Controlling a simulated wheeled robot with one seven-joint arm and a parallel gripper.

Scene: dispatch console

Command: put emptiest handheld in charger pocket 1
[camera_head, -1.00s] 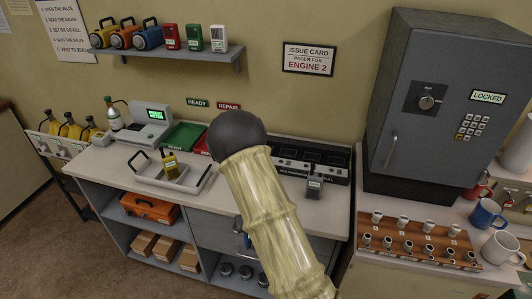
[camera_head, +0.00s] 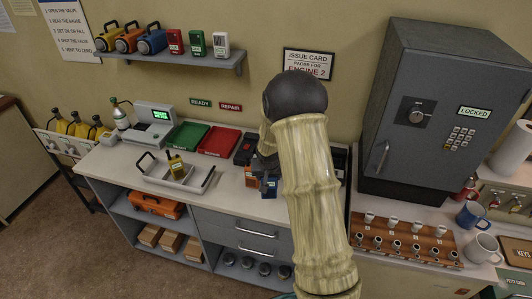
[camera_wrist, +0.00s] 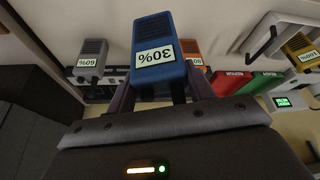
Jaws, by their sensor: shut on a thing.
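My gripper (camera_wrist: 160,92) is shut on a blue handheld (camera_wrist: 158,28), whose label reads 30% upside down in the wrist view. In the head view the blue handheld (camera_head: 270,187) shows low over the counter, left of my arm. A grey handheld (camera_wrist: 87,62) labelled 60% and an orange handheld (camera_wrist: 192,50), its label partly covered, show beyond it. A yellow handheld (camera_head: 175,166) stands in the white tray (camera_head: 200,185); its label seems to read 100%. The black charger (camera_head: 338,160) is mostly hidden behind my arm, and its pocket numbers cannot be read.
A green tray (camera_head: 187,136) and a red tray (camera_head: 220,142) lie at the back of the counter, beside a scale-like device (camera_head: 155,122) with a green display. A locked grey safe (camera_head: 430,110) stands right of my arm.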

